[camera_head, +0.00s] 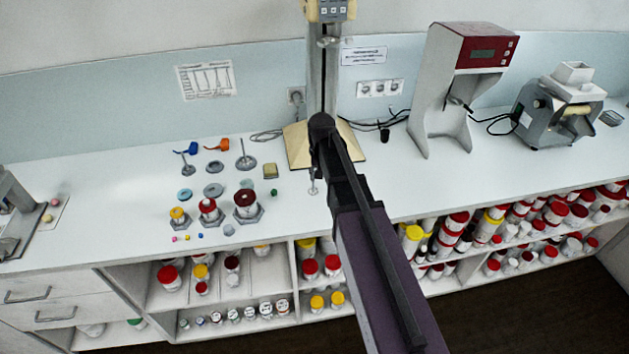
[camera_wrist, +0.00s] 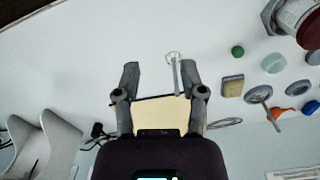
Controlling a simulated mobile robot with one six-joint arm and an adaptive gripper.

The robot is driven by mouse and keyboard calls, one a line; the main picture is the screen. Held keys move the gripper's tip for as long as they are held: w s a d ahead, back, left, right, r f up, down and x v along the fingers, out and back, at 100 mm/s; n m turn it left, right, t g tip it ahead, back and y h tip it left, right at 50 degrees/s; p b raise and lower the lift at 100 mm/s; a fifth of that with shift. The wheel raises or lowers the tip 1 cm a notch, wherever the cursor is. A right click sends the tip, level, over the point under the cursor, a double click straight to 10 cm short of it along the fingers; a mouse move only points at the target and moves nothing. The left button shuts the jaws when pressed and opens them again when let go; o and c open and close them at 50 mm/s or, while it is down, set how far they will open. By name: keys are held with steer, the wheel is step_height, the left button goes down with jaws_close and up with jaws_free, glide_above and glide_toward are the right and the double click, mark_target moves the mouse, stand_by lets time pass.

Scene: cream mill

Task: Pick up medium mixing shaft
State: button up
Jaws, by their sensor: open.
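A thin grey mixing shaft with a small ring-like foot stands on the white counter; the wrist view shows it (camera_wrist: 176,78) between my fingers, nearer the right one. The head view shows it (camera_head: 313,187) beside my arm, partly hidden. My gripper (camera_wrist: 159,69) is open, its fingers spread and apart from the shaft. Another shaft with a wider grey disc (camera_head: 246,161) stands farther left, also in the wrist view (camera_wrist: 260,94). A further grey disc with a rod (camera_head: 188,168) is by the blue funnel. No labels show which shaft is medium.
A mixer stand with a beige base (camera_head: 297,147) is behind my gripper. A red-topped device (camera_head: 470,45) is right. The counter front near the shaft is clear.

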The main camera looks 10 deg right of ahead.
steer(key=w+r+m+p, duration=0.1)
steer(key=w+r+p, duration=0.2)
steer(key=w, duration=0.9)
steer(key=shift+w+r+m+p, duration=0.3)
steer(key=shift+r+m, duration=0.1)
steer(key=shift+r, duration=0.35)
steer(key=shift+d+f, duration=0.1)
step_height(320, 180, down, 8)
steer(key=b, duration=0.8)
steer(key=shift+f+b, duration=0.2)
steer(key=shift+b, duration=0.15)
steer(key=shift+s+f, duration=0.1)
steer(key=shift+s+f+b, duration=0.15)
steer(key=shift+f+b, duration=2.35)
steer(key=shift+b, duration=0.1)
jaws_close()
